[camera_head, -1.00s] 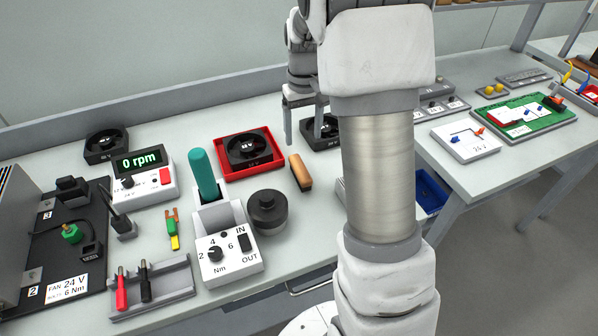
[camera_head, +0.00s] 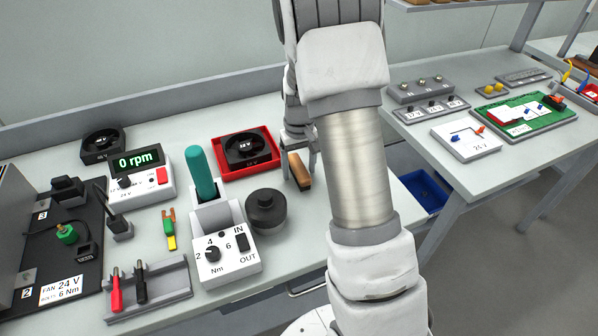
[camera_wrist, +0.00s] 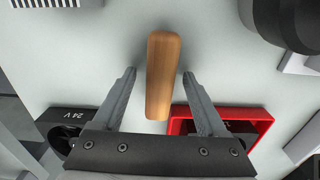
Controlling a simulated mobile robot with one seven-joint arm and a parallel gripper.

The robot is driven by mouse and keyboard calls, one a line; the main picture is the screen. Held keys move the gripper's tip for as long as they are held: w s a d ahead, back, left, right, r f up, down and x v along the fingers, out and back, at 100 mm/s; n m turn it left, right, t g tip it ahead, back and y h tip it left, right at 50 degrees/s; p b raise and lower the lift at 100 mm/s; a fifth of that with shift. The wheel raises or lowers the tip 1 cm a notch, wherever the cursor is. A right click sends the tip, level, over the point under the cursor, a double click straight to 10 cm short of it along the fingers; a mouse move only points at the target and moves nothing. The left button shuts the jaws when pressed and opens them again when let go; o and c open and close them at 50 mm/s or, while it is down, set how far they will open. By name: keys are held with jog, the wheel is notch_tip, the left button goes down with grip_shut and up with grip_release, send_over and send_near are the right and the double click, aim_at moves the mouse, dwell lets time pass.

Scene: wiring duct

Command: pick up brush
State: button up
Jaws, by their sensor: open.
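The brush (camera_head: 299,171) shows its wooden back and lies on the table to the right of the red tray. In the wrist view the brush (camera_wrist: 162,75) is a long tan block, pointing away from my gripper. My gripper (camera_wrist: 157,72) is open, with one finger on each side of the brush and a gap on both sides. In the head view my gripper (camera_head: 298,158) is over the brush, and my arm hides part of it. I cannot tell how far the fingertips are above the table.
The red tray (camera_head: 221,174) with a black fan (camera_head: 246,149) is left of the brush. A round dark grey object (camera_head: 266,212) stands nearer the front. In the wrist view a 24 V fan (camera_wrist: 62,125) is near the left finger.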

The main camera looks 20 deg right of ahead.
aim_at(299, 165)
grip_shut()
dwell(0.3)
jog(key=shift+r, duration=0.1)
jog(key=shift+r, duration=0.5)
notch_tip(299, 165, up, 3)
jog(key=shift+f, duration=0.1)
jog(key=s+d+r+p, duration=0.1)
jog(key=s+r, duration=0.6)
jog(key=s, duration=0.4)
jog(key=shift+s+d, duration=0.2)
jog(key=shift+s, duration=0.15)
